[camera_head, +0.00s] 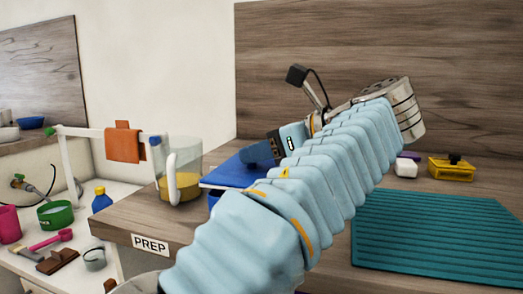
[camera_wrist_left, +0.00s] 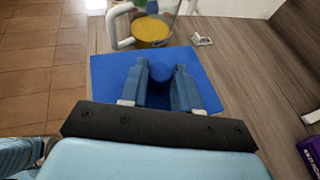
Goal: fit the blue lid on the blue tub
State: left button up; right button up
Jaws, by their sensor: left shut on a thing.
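My left gripper (camera_head: 264,152) is shut on the round knob (camera_wrist_left: 174,80) of the blue lid (camera_head: 226,174). In the left wrist view the lid (camera_wrist_left: 112,78) is a flat blue square below the fingers (camera_wrist_left: 160,70). In the head view a small blue part of what looks like the tub (camera_head: 214,197) shows just under the lid, at the wooden counter's left part. My arm and the lid hide most of it. I cannot tell whether lid and tub touch. My right gripper is not in view.
A clear jug with yellow contents (camera_head: 180,170) stands close to the left of the lid, with its handle toward me. A teal ribbed mat (camera_head: 440,235), a yellow box (camera_head: 451,170) and a white item (camera_head: 405,168) are at the right. A wooden panel (camera_head: 380,55) stands behind.

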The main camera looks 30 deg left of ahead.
pick_arm(q)
jog(key=shift+f+b, duration=0.8)
jog(key=shift+f, duration=0.25)
jog(key=o, duration=0.7)
jog(key=o, duration=0.6)
